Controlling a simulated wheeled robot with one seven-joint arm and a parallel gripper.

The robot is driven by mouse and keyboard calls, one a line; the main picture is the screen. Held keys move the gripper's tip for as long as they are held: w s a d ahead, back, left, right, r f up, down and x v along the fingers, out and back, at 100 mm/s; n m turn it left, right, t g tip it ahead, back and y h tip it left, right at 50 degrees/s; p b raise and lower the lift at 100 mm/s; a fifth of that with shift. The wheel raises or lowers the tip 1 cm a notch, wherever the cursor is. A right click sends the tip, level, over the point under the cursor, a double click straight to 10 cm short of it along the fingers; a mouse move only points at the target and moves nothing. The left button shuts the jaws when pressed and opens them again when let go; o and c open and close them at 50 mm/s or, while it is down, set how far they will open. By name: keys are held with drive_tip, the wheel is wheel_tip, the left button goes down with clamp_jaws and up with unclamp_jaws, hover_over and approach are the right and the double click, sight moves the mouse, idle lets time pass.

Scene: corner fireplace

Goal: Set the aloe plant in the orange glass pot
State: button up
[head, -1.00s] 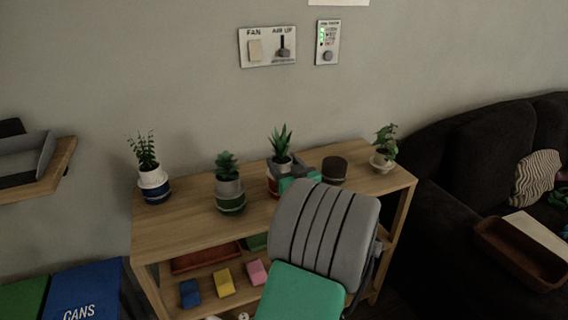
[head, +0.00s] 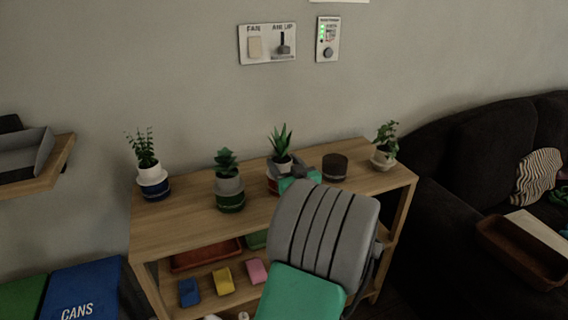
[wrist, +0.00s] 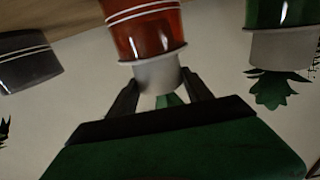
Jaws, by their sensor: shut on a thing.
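My gripper (wrist: 160,92) is shut on this white pot, which shows large and upside down in the wrist view (wrist: 158,73). The orange-red glass pot (wrist: 146,32) with pale stripes is right below the white pot, whose lower end meets its rim and seems to sit in it. In the head view the orange glass pot (head: 271,184) is partly hidden behind my gripper.
A fern-like plant in a blue pot (head: 155,191) and a succulent in a green pot (head: 230,202) stand to the left. A dark empty pot (head: 335,168) stands close on the right, with a leafy plant (head: 384,150) beyond. The wall is behind.

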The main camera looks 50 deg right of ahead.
drive_tip(key=o, duration=1)
drive_tip(key=shift+o, duration=0.2)
drive_tip(key=shift+f, duration=0.1)
